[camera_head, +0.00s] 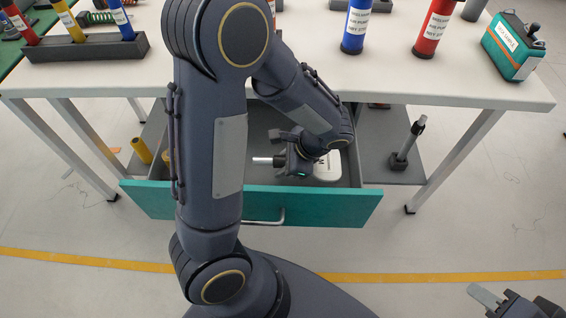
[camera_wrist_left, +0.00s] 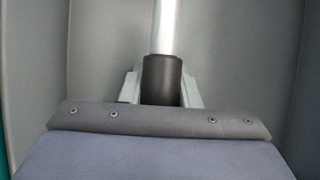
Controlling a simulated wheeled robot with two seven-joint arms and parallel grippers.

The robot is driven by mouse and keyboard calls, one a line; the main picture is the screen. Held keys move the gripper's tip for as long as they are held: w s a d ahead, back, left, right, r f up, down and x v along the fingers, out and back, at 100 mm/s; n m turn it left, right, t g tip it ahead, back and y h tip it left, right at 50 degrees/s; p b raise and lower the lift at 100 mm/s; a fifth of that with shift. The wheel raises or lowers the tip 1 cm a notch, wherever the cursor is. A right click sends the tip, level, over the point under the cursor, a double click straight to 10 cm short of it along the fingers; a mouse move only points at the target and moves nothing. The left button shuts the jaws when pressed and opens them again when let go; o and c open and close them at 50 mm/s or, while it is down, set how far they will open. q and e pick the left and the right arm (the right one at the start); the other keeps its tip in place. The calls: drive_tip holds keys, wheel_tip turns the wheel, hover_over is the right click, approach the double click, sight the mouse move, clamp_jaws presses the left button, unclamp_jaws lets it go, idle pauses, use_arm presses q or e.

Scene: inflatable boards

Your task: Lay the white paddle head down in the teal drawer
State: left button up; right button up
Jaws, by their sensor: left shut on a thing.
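The teal drawer (camera_head: 335,205) stands open below the table, with its grey inside showing. My left gripper (camera_head: 282,161) is down inside it, shut on the paddle's shaft. The paddle's white head (camera_head: 328,170) shows on the right of the gripper, low in the drawer and partly covered by my arm. A short silver piece of shaft (camera_head: 261,160) sticks out on the left. In the left wrist view the fingers sit on both sides of a black sleeve (camera_wrist_left: 161,80) on the silver shaft (camera_wrist_left: 167,25). Contact with the drawer floor is unclear. My right gripper (camera_head: 486,296) is at the lower right, away from the drawer.
The white table top (camera_head: 400,85) is above the drawer. It bears a blue cylinder (camera_head: 356,25), a red cylinder (camera_head: 432,28), a teal box (camera_head: 513,45) and a dark rack (camera_head: 85,47) of tubes. A grey shelf (camera_head: 385,165) with an upright pump is right of the drawer.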

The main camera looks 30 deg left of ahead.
use_arm(q)
drive_tip(key=shift+f+b, duration=0.8)
drive_tip(key=shift+f, duration=0.3)
idle(0.3)
drive_tip(key=o, duration=1.1)
drive_tip(key=shift+r, duration=0.1)
drive_tip(key=p+v, duration=0.2)
drive_tip(key=v, duration=0.6)
drive_tip(key=shift+s, duration=0.1)
